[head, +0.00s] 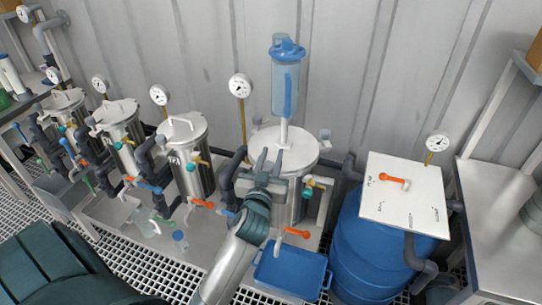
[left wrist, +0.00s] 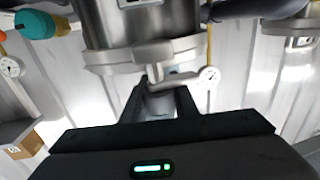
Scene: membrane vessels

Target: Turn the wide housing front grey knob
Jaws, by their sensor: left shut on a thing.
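The wide housing (head: 302,150) is a steel vessel with a pale lid, standing at the centre of the head view. It fills the top of the left wrist view (left wrist: 150,25), upside down. My left gripper (head: 266,160) is at the front left of its lid rim, fingers pointing at the vessel. In the left wrist view, my left gripper (left wrist: 160,95) has its fingers close together on a small grey piece, the front grey knob (left wrist: 172,70), at the rim. The fingers hide much of the knob, so its turn angle cannot be told. My right gripper is not in view.
A blue clear filter (head: 286,85) stands on the lid. A gauge (head: 240,86) rises behind it on a yellow stem. A teal-and-yellow valve (head: 313,185) is close right of my gripper. Orange handles, a blue tray (head: 290,272) and a blue barrel (head: 365,250) are near.

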